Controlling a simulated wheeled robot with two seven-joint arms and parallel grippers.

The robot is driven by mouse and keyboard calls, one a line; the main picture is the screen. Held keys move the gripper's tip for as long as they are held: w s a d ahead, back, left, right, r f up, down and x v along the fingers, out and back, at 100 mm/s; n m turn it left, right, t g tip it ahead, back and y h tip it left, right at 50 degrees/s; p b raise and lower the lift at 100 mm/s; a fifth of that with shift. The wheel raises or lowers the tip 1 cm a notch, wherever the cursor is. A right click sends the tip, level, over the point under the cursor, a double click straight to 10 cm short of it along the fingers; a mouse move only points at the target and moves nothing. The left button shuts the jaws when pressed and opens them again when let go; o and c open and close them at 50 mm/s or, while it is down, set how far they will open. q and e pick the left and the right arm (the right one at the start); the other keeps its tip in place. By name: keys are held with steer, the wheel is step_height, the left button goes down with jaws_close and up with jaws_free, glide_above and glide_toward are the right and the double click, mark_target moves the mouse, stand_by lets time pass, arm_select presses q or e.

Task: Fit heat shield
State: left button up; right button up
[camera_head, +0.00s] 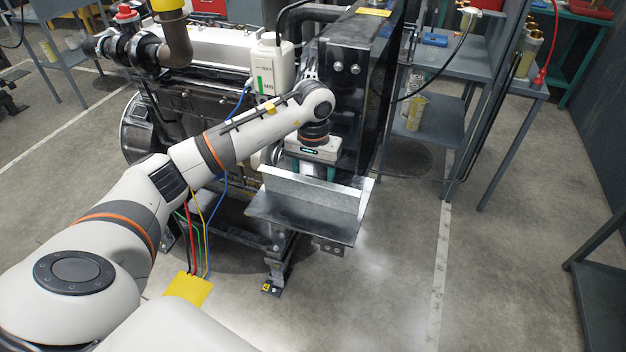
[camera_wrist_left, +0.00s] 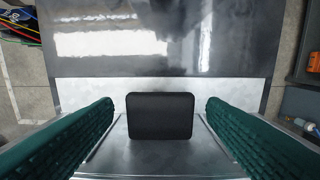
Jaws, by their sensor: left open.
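A bent grey sheet-metal piece, which looks like the heat shield (camera_head: 312,193), is at the front of the engine, below the tall black radiator-like block. It has an upright bright face and a flat plate in front. My left gripper (camera_head: 312,171) points down just behind the upright face, which partly hides its fingers. In the left wrist view the green-padded fingers (camera_wrist_left: 160,130) are wide apart. A dark rounded block (camera_wrist_left: 160,116) shows between them with gaps on both sides. The sheet metal (camera_wrist_left: 160,45) lies beyond it. I cannot tell whether the block belongs to the shield. My right gripper is not in view.
The diesel engine (camera_head: 190,75) stands behind my left arm. The black block (camera_head: 345,90) rises right beside the gripper. A white reservoir (camera_head: 272,68) and hoses are close to the arm. Grey shelves (camera_head: 445,60) stand at right. The floor (camera_head: 390,270) in front is clear.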

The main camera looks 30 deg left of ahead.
arm_select(q)
step_height(320, 180, up, 10)
steer(key=b, duration=0.1)
steer(key=shift+r+b, duration=0.15)
steer(key=shift+b, duration=0.25)
steer(key=shift+o, duration=0.4)
stand_by(0.6)
